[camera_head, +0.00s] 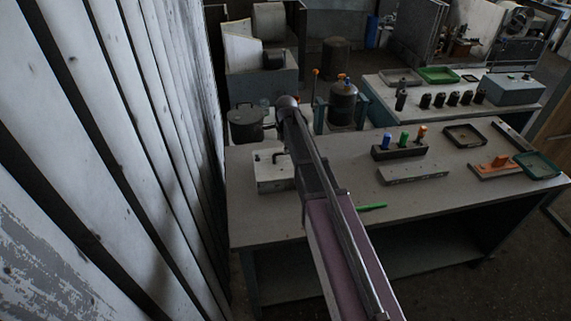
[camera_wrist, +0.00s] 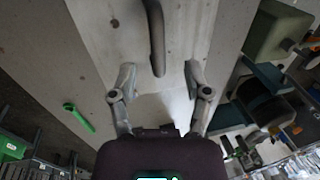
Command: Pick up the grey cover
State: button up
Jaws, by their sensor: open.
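A pale grey block with a dark bent handle, which looks like the grey cover (camera_head: 270,180), lies at the left end of the workbench (camera_head: 262,215). My arm partly hides its right side in the head view. In the wrist view the grey cover (camera_wrist: 115,25) fills the upper middle, and its curved handle (camera_wrist: 155,35) points down between my fingers. My gripper (camera_wrist: 159,72) is open, one finger on each side of the handle's line, with nothing between them. I cannot tell how high the fingers are above the cover.
A dark block with coloured pegs (camera_head: 400,152), a flat grey bar (camera_head: 412,174) and trays (camera_head: 465,136) stand farther right. A dark pot (camera_head: 246,125) stands behind the bench. A slatted wall (camera_head: 110,150) is close on the left.

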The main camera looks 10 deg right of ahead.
aim_at(284, 157)
jog(key=shift+f, duration=0.1)
dwell(0.3)
jog(key=f+b, duration=0.3)
jog(key=shift+w+d+f, duration=0.15)
jog(key=shift+d, duration=0.1)
jog(key=shift+w+f+b, duration=0.25)
jog(key=shift+f+b, duration=0.65)
jog(key=shift+b, duration=0.2)
grip_shut()
